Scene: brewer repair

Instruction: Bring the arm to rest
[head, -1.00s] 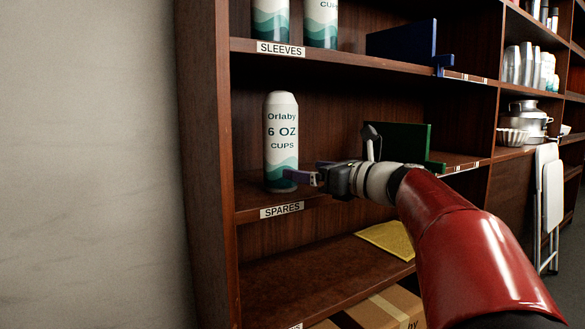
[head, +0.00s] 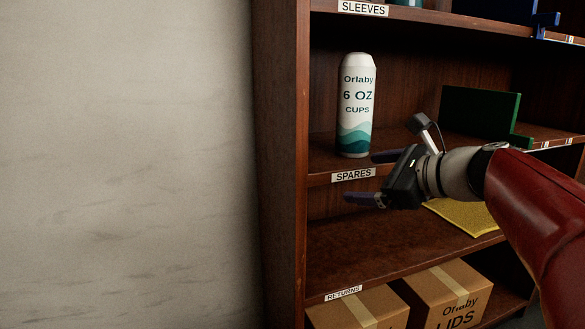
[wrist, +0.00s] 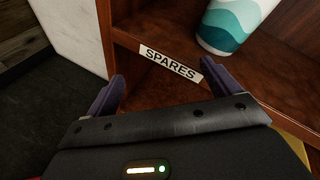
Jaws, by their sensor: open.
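My gripper (head: 366,177) is open and empty, just in front of the SPARES shelf edge and a little below the cup sleeve. In the wrist view its two purple fingers (wrist: 165,90) are spread apart with nothing between them. The white and teal 6 OZ cup sleeve (head: 356,105) stands upright on the SPARES shelf, apart from the gripper. Its lower part shows at the top right of the wrist view (wrist: 232,25). My red arm reaches in from the right.
The SPARES label (head: 353,174) is on the shelf edge close to my gripper. A green holder (head: 478,112) stands right of the sleeve.

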